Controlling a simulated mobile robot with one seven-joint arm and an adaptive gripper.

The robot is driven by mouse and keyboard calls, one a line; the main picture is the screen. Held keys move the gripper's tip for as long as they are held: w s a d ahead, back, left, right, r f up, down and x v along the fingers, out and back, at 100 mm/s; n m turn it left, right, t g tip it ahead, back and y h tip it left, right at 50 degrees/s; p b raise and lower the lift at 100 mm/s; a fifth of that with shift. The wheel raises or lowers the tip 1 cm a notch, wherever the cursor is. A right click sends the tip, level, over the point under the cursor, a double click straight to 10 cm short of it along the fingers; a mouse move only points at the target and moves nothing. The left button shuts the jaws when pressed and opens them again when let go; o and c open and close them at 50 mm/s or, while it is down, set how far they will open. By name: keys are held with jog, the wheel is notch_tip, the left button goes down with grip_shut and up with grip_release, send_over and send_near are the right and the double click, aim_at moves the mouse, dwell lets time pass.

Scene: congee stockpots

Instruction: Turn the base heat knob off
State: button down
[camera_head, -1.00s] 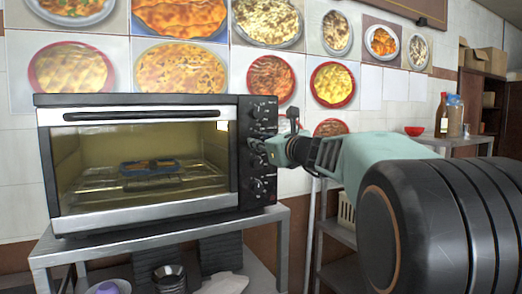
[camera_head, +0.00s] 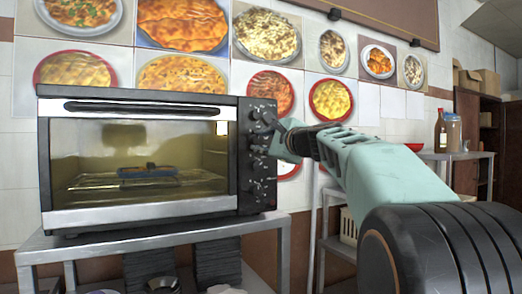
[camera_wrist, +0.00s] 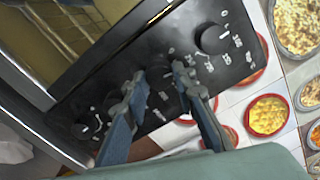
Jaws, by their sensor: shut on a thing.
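A black and silver countertop oven (camera_head: 140,105) stands with its door closed. Its control panel (camera_head: 257,205) on the right carries a column of dark knobs. My gripper (camera_head: 268,141) reaches in from the right at the upper middle of this column. In the wrist view my gripper (camera_wrist: 160,79) is shut on a knob (camera_wrist: 158,74), second from the top, with a fingertip on each side. The top knob (camera_wrist: 212,38) and a lower knob (camera_wrist: 82,130) are free. The fingers partly hide the held knob. The panel labels are too small to read, so I cannot tell which knob is base heat.
The oven rests on a grey metal table (camera_head: 130,245) with dark stacked items below. A blue tray (camera_head: 147,171) is on the rack inside the oven. A side shelf with a red bowl (camera_head: 414,147) stands at the right, behind my arm. Food posters cover the wall.

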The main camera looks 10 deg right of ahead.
jog(key=shift+n+b, duration=0.6)
jog(key=shift+n, duration=0.5)
jog(key=c, duration=1.6)
grip_release()
jog(key=v, duration=1.2)
